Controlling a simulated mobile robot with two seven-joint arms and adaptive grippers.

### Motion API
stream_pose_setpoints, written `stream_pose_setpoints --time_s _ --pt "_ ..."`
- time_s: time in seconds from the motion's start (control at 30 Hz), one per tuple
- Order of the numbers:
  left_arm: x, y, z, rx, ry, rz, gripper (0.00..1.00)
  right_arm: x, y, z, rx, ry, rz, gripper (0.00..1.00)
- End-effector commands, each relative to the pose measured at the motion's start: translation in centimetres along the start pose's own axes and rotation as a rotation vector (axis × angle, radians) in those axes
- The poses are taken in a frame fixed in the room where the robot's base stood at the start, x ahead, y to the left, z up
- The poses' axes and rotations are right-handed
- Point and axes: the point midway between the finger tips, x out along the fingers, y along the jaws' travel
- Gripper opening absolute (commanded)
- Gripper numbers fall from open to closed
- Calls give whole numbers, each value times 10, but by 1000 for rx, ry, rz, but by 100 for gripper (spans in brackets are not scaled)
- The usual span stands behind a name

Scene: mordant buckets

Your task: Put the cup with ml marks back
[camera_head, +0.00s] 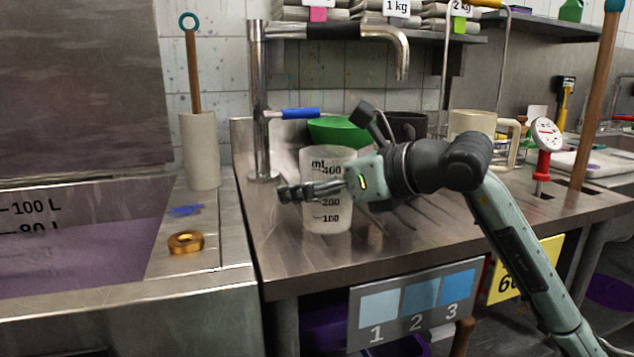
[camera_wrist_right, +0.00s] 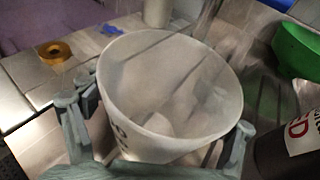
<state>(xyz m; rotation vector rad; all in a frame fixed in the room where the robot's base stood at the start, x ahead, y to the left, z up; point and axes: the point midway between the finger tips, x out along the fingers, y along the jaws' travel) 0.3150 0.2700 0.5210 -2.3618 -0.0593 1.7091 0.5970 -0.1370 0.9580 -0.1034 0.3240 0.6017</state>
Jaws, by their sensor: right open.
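The cup with ml marks (camera_head: 330,222) is a translucent white cup standing upright on the steel counter, right of the tap. In the right wrist view its round mouth and empty-looking inside (camera_wrist_right: 180,85) fill the middle. My right gripper (camera_head: 305,189) reaches across the cup from the right at mid height. Its fingers are open, one on each side of the cup in the wrist view (camera_wrist_right: 160,125). I cannot tell whether they touch the wall. My left gripper is not in view.
A green bowl (camera_head: 338,131) and a dark pot (camera_head: 407,126) stand behind the cup. A tap (camera_head: 260,110) with a blue lever rises at left. A beige jug (camera_head: 470,122) and a red-stemmed dial (camera_head: 543,165) are at right. A brass ring (camera_head: 186,242) lies on the vat ledge.

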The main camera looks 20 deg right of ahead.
Motion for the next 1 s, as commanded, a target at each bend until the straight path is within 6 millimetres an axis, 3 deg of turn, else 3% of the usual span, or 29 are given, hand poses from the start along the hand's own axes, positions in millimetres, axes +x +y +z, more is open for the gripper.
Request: stream_pose_setpoints --time_s 0.1,0.23,0.6,0.8,1.0 --pt "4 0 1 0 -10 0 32 -5 -1 2 -1 -1 -2 82" --pt "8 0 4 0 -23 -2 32 -28 -1 1 -3 -1 -5 82" --pt "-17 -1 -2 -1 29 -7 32 -103 -1 1 -1 0 -4 82" --pt "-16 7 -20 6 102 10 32 -119 0 2 0 1 -1 82" --pt "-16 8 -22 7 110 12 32 -121 0 2 0 1 1 82"
